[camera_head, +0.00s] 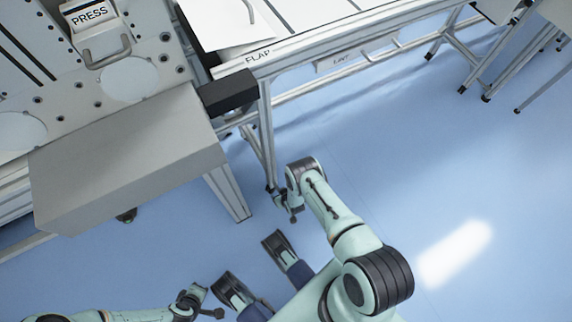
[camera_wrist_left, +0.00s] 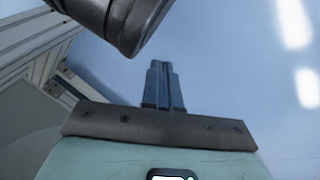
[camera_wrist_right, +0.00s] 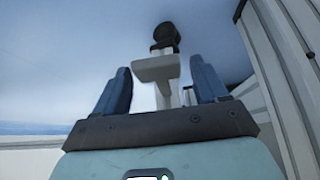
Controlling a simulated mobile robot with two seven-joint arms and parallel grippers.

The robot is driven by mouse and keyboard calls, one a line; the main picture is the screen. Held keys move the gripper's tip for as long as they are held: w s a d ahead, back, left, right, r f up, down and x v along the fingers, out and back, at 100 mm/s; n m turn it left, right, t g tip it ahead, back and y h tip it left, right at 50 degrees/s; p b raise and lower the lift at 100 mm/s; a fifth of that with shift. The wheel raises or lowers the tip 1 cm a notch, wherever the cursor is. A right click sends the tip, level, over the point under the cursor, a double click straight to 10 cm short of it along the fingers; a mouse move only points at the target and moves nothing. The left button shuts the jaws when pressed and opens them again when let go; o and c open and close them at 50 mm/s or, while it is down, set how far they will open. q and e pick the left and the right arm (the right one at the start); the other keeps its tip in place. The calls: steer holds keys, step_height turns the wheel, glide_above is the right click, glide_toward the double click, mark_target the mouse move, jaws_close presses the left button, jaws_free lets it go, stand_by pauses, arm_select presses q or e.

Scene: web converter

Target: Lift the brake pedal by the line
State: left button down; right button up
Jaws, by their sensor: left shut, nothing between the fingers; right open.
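My left gripper (camera_wrist_left: 163,66) is shut with nothing between its fingers, over the blue floor in the left wrist view. A dark rounded part crosses above it. My right gripper (camera_wrist_right: 160,67) is open. In the right wrist view, a pale bracket-like part (camera_wrist_right: 156,70) with a dark round piece (camera_wrist_right: 166,36) shows between and beyond its fingers; I cannot tell whether it is the brake pedal or how far off it is. In the head view, the right wrist is near the foot of a frame leg (camera_head: 267,150). I cannot make out the brake pedal for sure.
The press (camera_head: 135,155) with its big grey box stands at left. A table marked FLAP (camera_head: 330,35) runs to the upper right on metal legs. A pale frame post (camera_wrist_right: 285,85) stands close at right in the right wrist view. Blue floor (camera_head: 400,170) is open at right.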

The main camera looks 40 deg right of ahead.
steer(key=shift+p+v, duration=0.3)
steer(key=shift+v, duration=0.65)
steer(key=shift+p+v, duration=0.55)
steer(key=shift+v, duration=0.45)
arm_select(q)
steer(key=s+d+r+g+h+p, duration=0.1)
steer(key=s+d+r+p, duration=0.2)
steer(key=s+d+r, duration=0.1)
step_height(320, 180, up, 3)
steer(key=shift+s+f+m+g, duration=0.1)
steer(key=shift+s+m+g, duration=0.25)
steer(key=shift+s, duration=0.45)
arm_select(e)
steer(key=v, duration=0.8)
steer(key=shift+r, duration=0.2)
steer(key=shift+s, duration=0.1)
